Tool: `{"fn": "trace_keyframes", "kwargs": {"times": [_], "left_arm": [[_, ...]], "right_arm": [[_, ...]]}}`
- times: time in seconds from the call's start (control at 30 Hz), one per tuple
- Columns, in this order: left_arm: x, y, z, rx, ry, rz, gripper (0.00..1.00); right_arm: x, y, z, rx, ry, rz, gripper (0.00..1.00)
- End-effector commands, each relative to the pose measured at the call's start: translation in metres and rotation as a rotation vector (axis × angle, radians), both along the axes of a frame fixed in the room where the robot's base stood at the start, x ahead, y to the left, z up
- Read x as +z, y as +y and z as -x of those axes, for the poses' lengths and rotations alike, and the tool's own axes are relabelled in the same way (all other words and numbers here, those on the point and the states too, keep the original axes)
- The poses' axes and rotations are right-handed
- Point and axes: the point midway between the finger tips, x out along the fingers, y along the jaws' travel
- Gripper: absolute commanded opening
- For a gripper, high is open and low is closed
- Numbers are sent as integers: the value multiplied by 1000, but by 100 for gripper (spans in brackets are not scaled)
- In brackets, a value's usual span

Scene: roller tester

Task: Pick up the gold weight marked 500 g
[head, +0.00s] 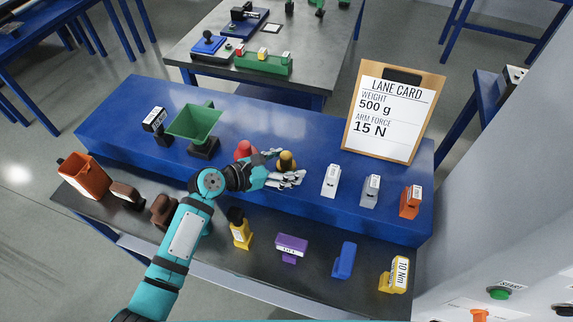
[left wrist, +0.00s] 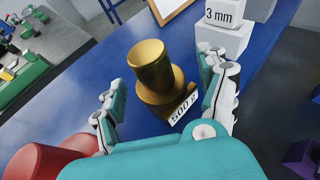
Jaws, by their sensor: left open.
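The gold weight (left wrist: 152,68) stands upright on the blue raised shelf, with a white label reading 500 g (left wrist: 183,120) at its base. It also shows in the head view (head: 286,160). My left gripper (head: 282,172) is open, with its fingers on either side of the weight in the left wrist view (left wrist: 165,105). The gold weight looks free of both fingers, though contact low down is hidden. A lane card (head: 390,110) on a clipboard reads weight 500 g, arm force 15 N. My right gripper is not in view.
A red weight (head: 243,149) stands close left of the gold one. A white block (head: 331,180), a grey block (head: 370,190) and an orange block (head: 410,201) stand to the right. A green hopper (head: 193,124) is at left. Several coloured pieces stand on the lower front bench.

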Motion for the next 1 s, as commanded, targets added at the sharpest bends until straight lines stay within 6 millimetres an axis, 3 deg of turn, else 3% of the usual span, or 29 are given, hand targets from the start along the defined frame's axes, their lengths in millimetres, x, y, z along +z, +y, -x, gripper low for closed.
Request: {"fn": "trace_keyframes", "kwargs": {"times": [0.23,0.8,1.0], "left_arm": [[-2,-2,-1,0,1,-1,76],[-1,-1,-1,0,1,-1,3],[1,-2,-2,1,-3,2,0]], "right_arm": [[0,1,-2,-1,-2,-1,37],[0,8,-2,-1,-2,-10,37],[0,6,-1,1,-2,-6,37]]}}
